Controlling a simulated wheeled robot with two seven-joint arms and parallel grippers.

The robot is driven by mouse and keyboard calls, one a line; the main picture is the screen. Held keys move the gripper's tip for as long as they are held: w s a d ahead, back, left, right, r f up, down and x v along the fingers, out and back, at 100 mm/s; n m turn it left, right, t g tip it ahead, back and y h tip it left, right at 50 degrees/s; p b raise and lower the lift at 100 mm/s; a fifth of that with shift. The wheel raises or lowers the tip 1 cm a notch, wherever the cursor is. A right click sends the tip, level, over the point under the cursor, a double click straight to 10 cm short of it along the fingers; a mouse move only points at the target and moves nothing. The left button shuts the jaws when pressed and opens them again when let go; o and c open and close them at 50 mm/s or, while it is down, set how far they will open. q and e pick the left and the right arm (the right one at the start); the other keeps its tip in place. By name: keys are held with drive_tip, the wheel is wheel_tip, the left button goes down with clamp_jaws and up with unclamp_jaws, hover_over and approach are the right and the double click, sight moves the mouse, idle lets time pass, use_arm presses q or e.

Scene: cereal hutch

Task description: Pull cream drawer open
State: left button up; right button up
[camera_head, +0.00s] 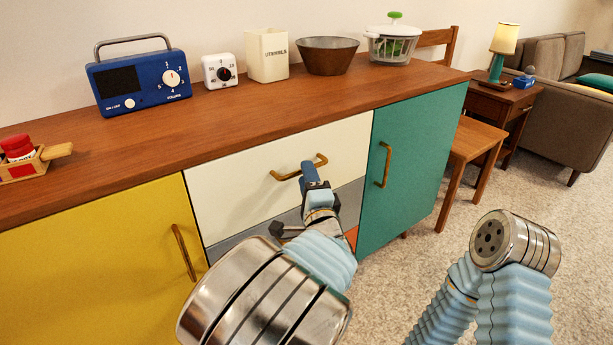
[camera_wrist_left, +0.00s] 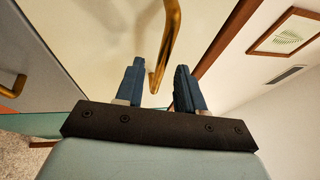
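The cream drawer (camera_head: 235,195) sits in the wooden sideboard, between the yellow door and the green door. It looks closed, its front level with its neighbours. Its brass bar handle (camera_head: 283,175) runs across the upper middle of the front. My left gripper (camera_head: 309,170) is at the right part of this handle. In the left wrist view, my left gripper (camera_wrist_left: 160,83) has its two blue fingers apart, and the brass handle (camera_wrist_left: 167,45) shows between them, with gaps on both sides. The fingers hide part of the handle in the head view. My right gripper is out of view.
A grey drawer front (camera_head: 245,236) lies below. The yellow door (camera_head: 90,265) and green door (camera_head: 415,150) have brass handles. The wooden top (camera_head: 230,125) holds a blue radio (camera_head: 138,82), white timer, utensil holder, bowl (camera_head: 327,56) and salad spinner. Carpet is clear at right front.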

use_arm(q)
drive_tip(key=shift+w+a+r, duration=0.1)
drive_tip(key=shift+w+a, duration=0.05)
drive_tip(key=shift+w, duration=0.4)
clamp_jaws()
